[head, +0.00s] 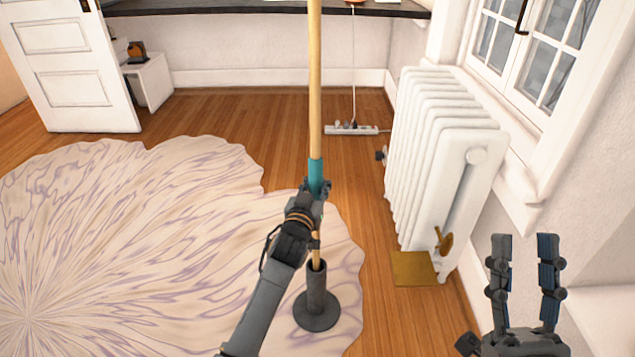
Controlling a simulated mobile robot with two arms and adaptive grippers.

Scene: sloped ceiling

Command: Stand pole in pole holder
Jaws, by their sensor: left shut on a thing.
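A long wooden pole (315,95) with a teal band (315,172) stands nearly upright in the middle of the head view. Its top runs out of the picture. My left gripper (317,188) is shut on the pole just below or at the teal band. The dark pole holder (317,311), a tube on a round base, stands on the rug's edge below the gripper. The pole's lower end shows just above the tube's mouth; I cannot tell whether it is inside. My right gripper (525,265) is open and empty at the lower right, fingers pointing up.
A white radiator (440,150) stands at the right under the window, with a brass-coloured plate (414,268) on the floor by it. A pale patterned rug (130,240) covers the left floor. A power strip (351,129) lies near the back wall.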

